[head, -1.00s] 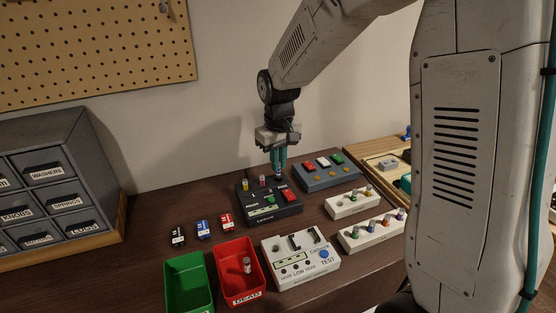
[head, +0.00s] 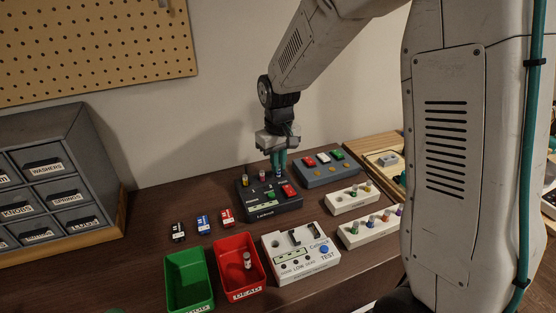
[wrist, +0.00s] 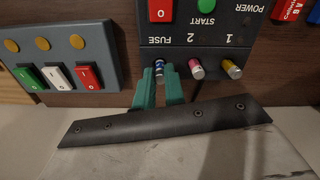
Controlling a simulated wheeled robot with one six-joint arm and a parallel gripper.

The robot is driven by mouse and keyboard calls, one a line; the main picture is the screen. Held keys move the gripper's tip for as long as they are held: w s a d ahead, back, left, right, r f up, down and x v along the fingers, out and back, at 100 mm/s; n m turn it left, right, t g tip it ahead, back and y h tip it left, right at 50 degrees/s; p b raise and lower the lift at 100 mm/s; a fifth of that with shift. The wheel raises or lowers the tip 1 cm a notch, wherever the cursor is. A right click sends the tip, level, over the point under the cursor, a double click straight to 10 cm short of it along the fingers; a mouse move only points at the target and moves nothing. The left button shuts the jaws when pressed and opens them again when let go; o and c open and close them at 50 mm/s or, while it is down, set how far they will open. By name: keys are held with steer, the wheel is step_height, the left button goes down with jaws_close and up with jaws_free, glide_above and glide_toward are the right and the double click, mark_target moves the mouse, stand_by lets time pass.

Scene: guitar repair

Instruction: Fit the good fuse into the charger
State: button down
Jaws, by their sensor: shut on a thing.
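The charger is the dark box (head: 288,207) with a red switch, a green start button and a FUSE label; it also shows in the wrist view (wrist: 185,20). My gripper (head: 279,169) points down at its back edge. In the wrist view its teal fingers (wrist: 159,75) are shut on a blue-banded fuse (wrist: 158,66). The fuse stands upright at the FUSE position; how deep it sits is hidden. A pink cylinder (wrist: 195,68) and a yellow cylinder (wrist: 231,68) stand at positions 2 and 1, beside the fingers.
A blue-grey switch box (head: 328,174) stands close by. White racks (head: 352,203) with small cylinders are at right. A white tester (head: 300,262), a red bin (head: 250,288) holding one cylinder, and a green bin (head: 189,290) are in front.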

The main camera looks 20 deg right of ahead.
steer(key=shift+f, duration=0.3)
steer(key=c, duration=1)
jaws_free()
steer(key=shift+r, duration=0.15)
steer(key=shift+r, duration=3.4)
steer(key=shift+s, duration=0.1)
